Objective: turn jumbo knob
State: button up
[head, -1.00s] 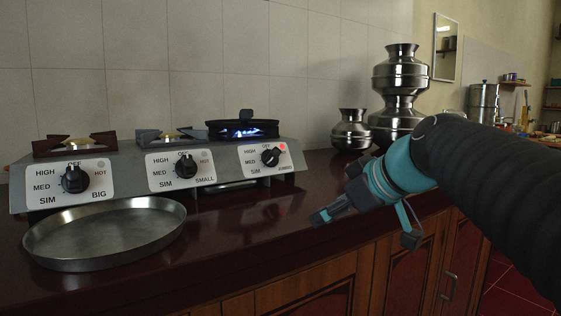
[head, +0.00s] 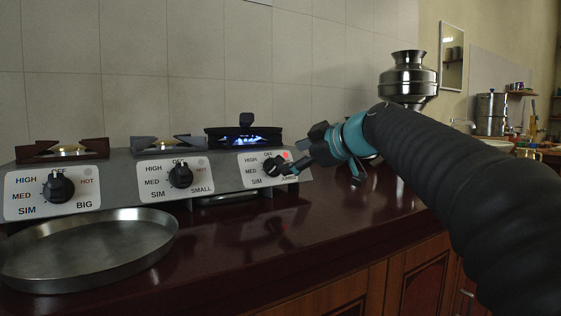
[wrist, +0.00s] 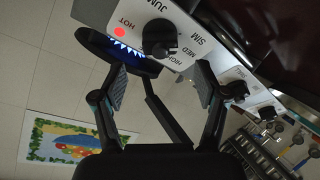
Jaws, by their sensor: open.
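The jumbo knob (head: 273,166) is a black dial on the white panel at the right end of the grey stove (head: 225,180). In the wrist view the jumbo knob (wrist: 160,37) is ahead of my gripper (wrist: 162,85), between and beyond the fingertips. My gripper (head: 300,160) is open and empty, just right of the knob in the head view. I cannot tell whether a fingertip touches it.
A round steel tray (head: 90,262) lies on the dark red counter (head: 235,250) in front of the stove. The small knob (head: 180,175) and big knob (head: 58,187) are to the left. Steel pots (head: 408,78) stand behind my arm.

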aim_at(280, 161)
jog(key=shift+x, duration=2.8)
jog(key=c, duration=1.2)
